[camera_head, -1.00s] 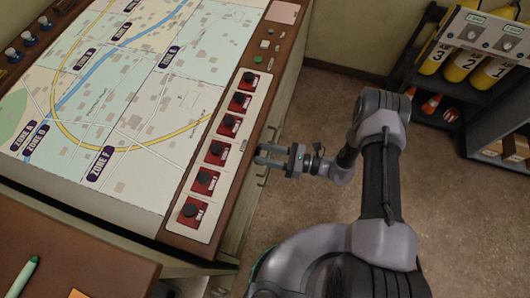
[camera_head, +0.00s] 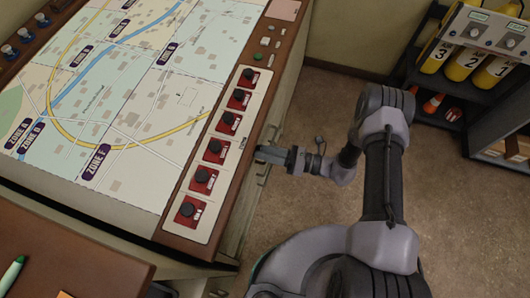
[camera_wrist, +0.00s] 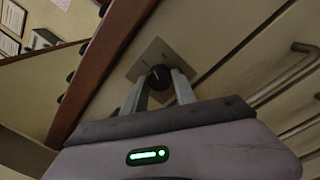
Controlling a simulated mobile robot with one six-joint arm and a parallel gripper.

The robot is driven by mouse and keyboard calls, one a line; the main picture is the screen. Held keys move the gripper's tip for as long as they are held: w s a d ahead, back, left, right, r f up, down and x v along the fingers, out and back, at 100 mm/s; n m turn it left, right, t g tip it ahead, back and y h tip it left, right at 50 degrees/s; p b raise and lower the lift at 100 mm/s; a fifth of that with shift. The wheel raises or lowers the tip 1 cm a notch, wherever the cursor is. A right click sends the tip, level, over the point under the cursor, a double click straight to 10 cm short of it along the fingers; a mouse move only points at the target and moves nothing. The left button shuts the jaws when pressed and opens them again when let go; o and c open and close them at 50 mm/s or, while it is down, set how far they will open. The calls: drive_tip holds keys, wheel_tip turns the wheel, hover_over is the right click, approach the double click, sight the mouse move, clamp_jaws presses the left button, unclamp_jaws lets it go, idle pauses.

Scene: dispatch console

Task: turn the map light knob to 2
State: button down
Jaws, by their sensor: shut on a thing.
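A round black knob (camera_wrist: 160,76) sits on a pale square plate (camera_wrist: 150,55) on the side panel of the map console. No label or numbers can be read, only faint marks. My gripper (camera_wrist: 162,82) is shut on this knob, with one finger on each side of it. In the head view my gripper (camera_head: 263,153) is at the console's right side, just below the top edge. The knob is hidden in the head view, and its pointing direction cannot be told.
The map console (camera_head: 171,218) has a row of red switches with black knobs along its top. Bar handles (camera_wrist: 285,75) stick out from the panel right of the knob. A rack with yellow cylinders (camera_head: 465,62) stands at the back right. The floor between is clear.

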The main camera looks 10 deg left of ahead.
drive_tip(key=m+b, duration=0.1)
drive_tip(key=m, duration=0.6)
drive_tip(key=shift+t+b, duration=0.3)
drive_tip(key=shift+b, duration=0.05)
idle(0.4)
drive_tip(key=c, duration=1)
unclamp_jaws()
drive_tip(key=s+d+f+p, duration=0.1)
drive_tip(key=d+p, duration=0.1)
drive_tip(key=d, duration=1.5)
drive_tip(key=shift+d+p, duration=0.2)
drive_tip(key=shift+p, duration=0.1)
